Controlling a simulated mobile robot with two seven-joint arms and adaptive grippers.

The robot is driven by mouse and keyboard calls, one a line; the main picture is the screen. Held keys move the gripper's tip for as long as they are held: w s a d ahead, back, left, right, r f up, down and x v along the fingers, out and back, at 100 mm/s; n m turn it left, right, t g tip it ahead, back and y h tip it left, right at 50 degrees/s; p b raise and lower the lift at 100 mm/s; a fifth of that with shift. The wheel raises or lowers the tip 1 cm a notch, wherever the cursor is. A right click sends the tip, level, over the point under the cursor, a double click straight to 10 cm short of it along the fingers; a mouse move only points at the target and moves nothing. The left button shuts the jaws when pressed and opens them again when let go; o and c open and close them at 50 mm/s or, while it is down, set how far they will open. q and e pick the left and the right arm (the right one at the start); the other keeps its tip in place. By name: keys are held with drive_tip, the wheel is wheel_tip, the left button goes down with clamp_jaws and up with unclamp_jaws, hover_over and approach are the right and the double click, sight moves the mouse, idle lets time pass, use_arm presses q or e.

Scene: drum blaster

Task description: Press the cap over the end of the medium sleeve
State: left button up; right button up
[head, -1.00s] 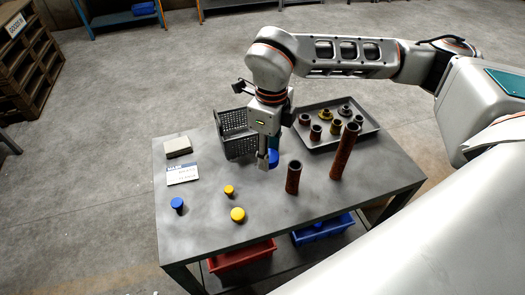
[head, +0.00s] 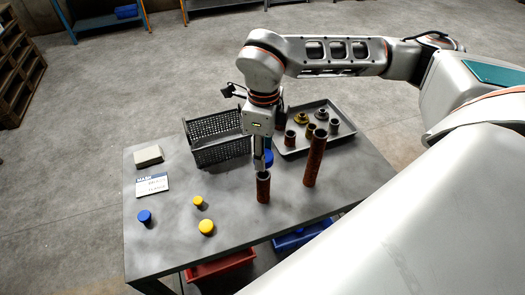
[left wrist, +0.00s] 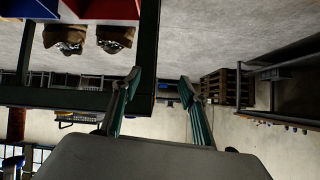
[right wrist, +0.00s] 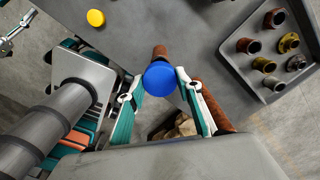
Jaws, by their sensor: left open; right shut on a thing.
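My right gripper (head: 262,165) is shut on a blue cap (right wrist: 160,79), which also shows in the head view (head: 269,158). The cap is at the fingertips, close to the top of the shorter standing brown sleeve (head: 263,189), which looks like the medium one. In the right wrist view the cap hides part of this sleeve (right wrist: 160,51). The sleeve's open rim shows in the head view, so the cap is not over it. A taller brown sleeve (head: 315,162) stands upright to the right. My left gripper (left wrist: 160,90) is open and empty, away from the table top.
A grey tray (head: 345,141) of short fittings and a dark mesh basket (head: 222,152) stand at the back. Two yellow caps (head: 206,227) (head: 198,202) and another blue cap (head: 144,216) stand at the front left. A sign card (head: 153,184) and grey block (head: 148,155) lie at left.

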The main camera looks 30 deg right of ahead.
drive_tip(key=shift+f+b, duration=1.6)
drive_tip(key=shift+f, duration=1.05)
drive_tip(key=shift+p, duration=0.35)
drive_tip(key=shift+f, duration=0.55)
idle(0.7)
drive_tip(key=shift+f, duration=0.35)
idle(0.6)
